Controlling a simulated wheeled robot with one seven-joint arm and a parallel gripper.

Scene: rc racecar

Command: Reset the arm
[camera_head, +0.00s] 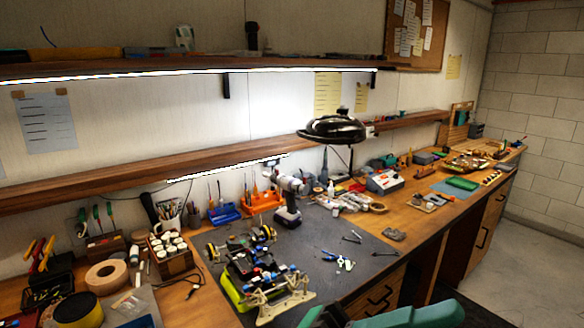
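My gripper is not clearly in view. Teal and black shapes (425,313) cut off at the bottom edge may be part of my arm, but I cannot tell. An RC racecar chassis (262,268) with blue, red and black parts sits on the dark mat (350,278) at the front of the workbench. It has a tan bracket-like part (283,299) at its near end and a yellow-green part at its left.
A cordless drill (289,200) stands behind the racecar, near blue and orange bins (224,213). Pliers (338,260) lie to the right. A black lamp (331,129) hangs over the bench. Tape rolls (78,310) are at left.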

